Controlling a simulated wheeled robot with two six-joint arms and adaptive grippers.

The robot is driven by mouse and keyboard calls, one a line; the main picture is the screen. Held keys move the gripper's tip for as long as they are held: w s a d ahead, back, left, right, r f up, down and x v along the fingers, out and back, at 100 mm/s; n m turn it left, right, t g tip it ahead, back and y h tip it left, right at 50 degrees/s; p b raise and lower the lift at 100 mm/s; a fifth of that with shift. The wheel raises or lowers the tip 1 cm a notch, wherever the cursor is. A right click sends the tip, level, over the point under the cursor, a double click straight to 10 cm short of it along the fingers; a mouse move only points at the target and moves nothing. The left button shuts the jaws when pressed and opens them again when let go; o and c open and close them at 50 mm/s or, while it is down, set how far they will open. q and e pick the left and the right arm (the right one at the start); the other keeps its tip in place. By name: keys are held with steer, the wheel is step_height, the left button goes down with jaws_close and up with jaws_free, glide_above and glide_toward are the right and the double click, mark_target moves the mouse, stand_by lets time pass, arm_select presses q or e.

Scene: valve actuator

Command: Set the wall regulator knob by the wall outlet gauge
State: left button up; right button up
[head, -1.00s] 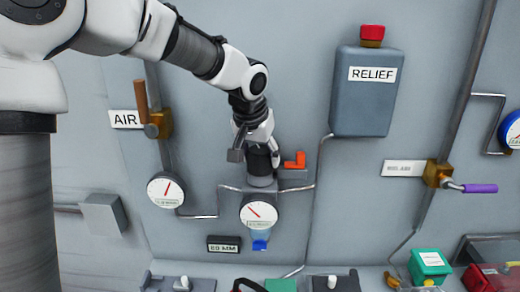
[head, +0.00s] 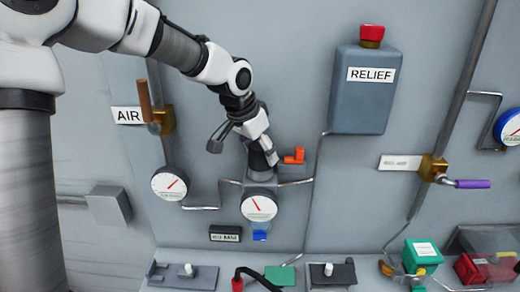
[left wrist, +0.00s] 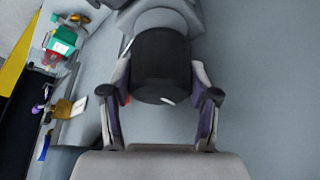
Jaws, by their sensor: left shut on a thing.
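The wall regulator knob, a black cylinder, shows between my fingers in the left wrist view (left wrist: 160,62). In the head view the knob is mostly hidden by my left gripper (head: 262,157), which is shut on it, one finger on each side. The regulator's grey body (head: 259,178) is below the knob. The wall outlet gauge (head: 259,207), round and white with a red needle, sits directly under it. Its needle points up and slightly left; its scale is too small to read. My right gripper is not in view.
An orange handle (head: 294,156) sits close to the right of my gripper. A second gauge (head: 170,184) and an AIR valve lever (head: 145,100) are to the left. A RELIEF tank (head: 366,98) and purple-handled valve (head: 470,184) are to the right. A bench with fixtures runs below.

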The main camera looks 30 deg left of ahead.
arm_select(q)
steer(key=o, duration=0.9)
steer(key=shift+c, duration=0.2)
steer(key=shift+w, duration=0.1)
